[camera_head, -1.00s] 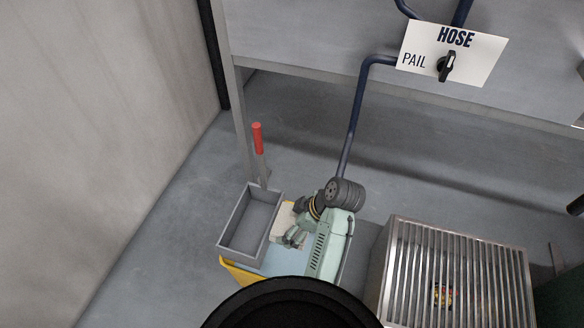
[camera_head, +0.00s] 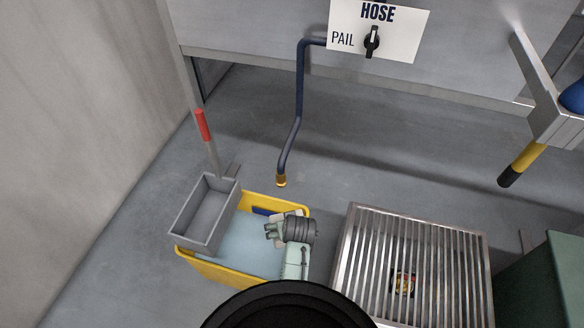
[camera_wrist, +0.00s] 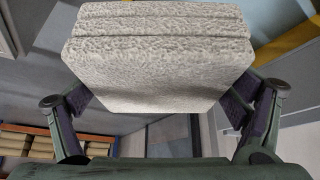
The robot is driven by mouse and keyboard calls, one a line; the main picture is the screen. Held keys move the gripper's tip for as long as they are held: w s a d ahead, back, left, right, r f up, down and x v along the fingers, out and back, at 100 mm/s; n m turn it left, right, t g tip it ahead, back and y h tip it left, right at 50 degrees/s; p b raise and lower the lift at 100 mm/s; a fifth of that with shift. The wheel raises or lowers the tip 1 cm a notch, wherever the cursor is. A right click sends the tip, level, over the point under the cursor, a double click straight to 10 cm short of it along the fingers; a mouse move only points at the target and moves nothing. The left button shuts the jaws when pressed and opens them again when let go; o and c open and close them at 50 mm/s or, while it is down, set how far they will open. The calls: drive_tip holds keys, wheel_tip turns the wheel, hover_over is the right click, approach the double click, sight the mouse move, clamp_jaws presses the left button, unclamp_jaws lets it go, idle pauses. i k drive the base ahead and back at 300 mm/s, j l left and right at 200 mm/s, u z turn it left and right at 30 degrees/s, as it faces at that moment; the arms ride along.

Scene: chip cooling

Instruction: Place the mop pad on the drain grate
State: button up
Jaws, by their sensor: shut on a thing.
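The mop pad (camera_wrist: 155,60) is a thick, pale, speckled block with layered edges. In the wrist view it sits between the two fingers of my gripper (camera_wrist: 160,105), which is shut on it. In the head view my gripper (camera_head: 272,231) is above the right part of the yellow bucket, and the arm hides most of the pad. The drain grate (camera_head: 372,240) is a metal box with parallel bars, on the floor to the right of the bucket and apart from my gripper. A small colourful item (camera_head: 403,283) shows at the bars.
The yellow bucket (camera_head: 215,272) holds bluish water and carries a grey wringer tray (camera_head: 184,222) with a red-tipped handle (camera_head: 202,125). A blue hose pipe (camera_head: 299,95) hangs behind it. A green box (camera_head: 545,280) stands right of the grate. Floor behind the grate is clear.

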sight(384, 269)
drive_tip(key=z, duration=0.8)
drive_tip(key=j+z, duration=0.2)
drive_tip(key=z, duration=0.25)
drive_tip(key=k+j+z, duration=0.15)
drive_tip(key=z, duration=0.3)
drive_tip(key=k+j, duration=0.25)
drive_tip(key=j, duration=0.15)
drive_tip(key=k+j, duration=0.2)
drive_tip(key=j, duration=0.2)
drive_tip(key=k+j, duration=0.25)
drive_tip(key=j, duration=0.15)
drive_tip(key=i+j, duration=0.15)
drive_tip(key=i, duration=0.15)
drive_tip(key=i+j, duration=0.2)
drive_tip(key=i, duration=0.1)
